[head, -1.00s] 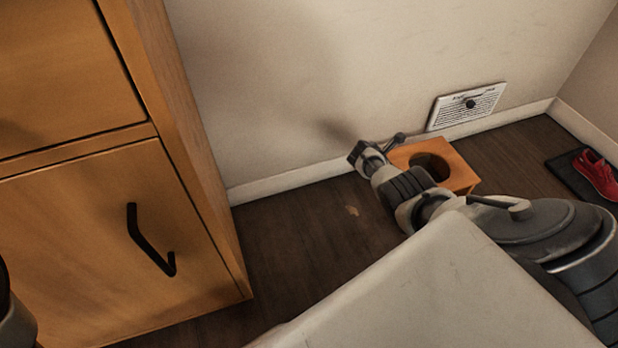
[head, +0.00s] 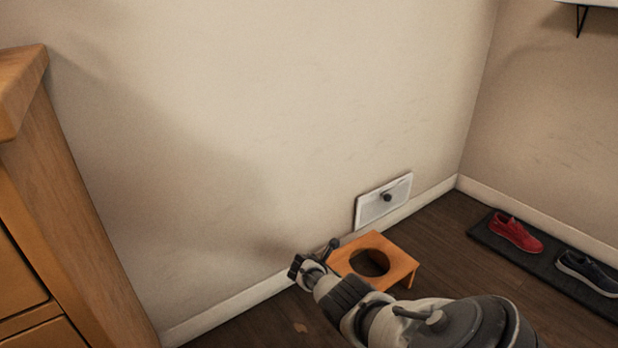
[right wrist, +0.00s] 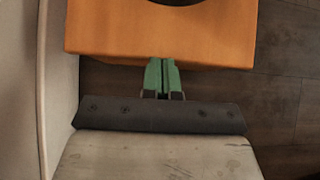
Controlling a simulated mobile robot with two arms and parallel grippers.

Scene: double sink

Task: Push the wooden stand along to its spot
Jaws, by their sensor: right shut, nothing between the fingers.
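The wooden stand (head: 403,262) is an orange-brown block with a round hole in its top. It stands on the dark floor close to the wall, below the white vent. In the right wrist view the stand (right wrist: 160,42) fills the top of the picture, and part of its hole shows at the upper edge. My right gripper (right wrist: 161,66) has green fingers, shut and empty, with their tips at the stand's near side. I cannot tell if they press on it. In the head view my right arm hides part of the stand's near side. My left gripper is not in view.
A white vent plate (head: 384,200) with a dark knob is on the wall behind the stand. A dark mat (head: 545,262) with a red shoe (head: 516,233) and a dark shoe (head: 588,271) lies to the right. A wooden cabinet (head: 62,215) is at left. Floor between stand and mat is clear.

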